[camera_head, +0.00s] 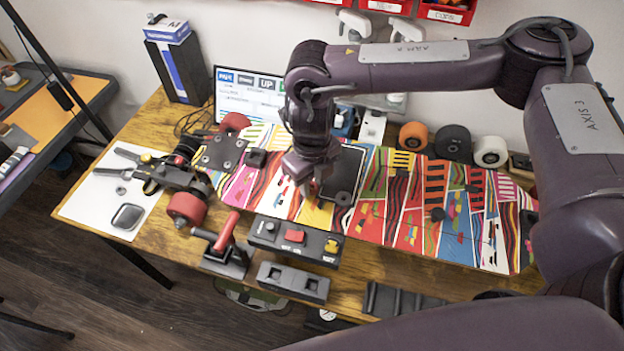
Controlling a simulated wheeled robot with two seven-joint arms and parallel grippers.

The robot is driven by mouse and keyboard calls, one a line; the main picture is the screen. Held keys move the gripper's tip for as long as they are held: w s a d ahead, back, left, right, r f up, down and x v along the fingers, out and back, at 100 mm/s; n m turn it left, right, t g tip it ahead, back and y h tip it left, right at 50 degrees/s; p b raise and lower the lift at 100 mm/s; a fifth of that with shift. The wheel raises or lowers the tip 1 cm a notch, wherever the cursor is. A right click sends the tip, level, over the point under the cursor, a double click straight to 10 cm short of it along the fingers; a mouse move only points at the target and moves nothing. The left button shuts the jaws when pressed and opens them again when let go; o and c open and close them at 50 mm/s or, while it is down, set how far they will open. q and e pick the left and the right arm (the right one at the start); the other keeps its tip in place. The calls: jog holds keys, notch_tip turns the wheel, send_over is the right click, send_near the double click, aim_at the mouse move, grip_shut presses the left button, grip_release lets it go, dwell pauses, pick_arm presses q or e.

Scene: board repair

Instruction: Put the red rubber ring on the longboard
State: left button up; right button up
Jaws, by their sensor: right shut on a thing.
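The longboard (455,238) lies across the wooden table, its deck covered in a bright striped pattern. My right gripper (309,188) points down over the left half of the deck, just left of a dark tablet-like plate. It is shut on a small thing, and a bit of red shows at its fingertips. This is probably the red rubber ring, but it is too small and too hidden to make out its shape. I cannot tell whether it touches the deck. My left gripper is out of view.
A truck (165,176) with red wheels is at the board's left end. A control box (295,240) with coloured buttons and a red-handled press (228,248) stand in front. Several wheels, including an orange one (413,136), line the back. A white mat (95,208) lies left.

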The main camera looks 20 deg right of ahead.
jog(key=shift+f, duration=0.3)
jog(key=o, duration=0.9)
jog(key=shift+c, duration=0.9)
notch_tip(320, 180, up, 8)
jog(key=p, duration=0.5)
jog(key=shift+f, duration=0.2)
jog(key=shift+f, duration=0.1)
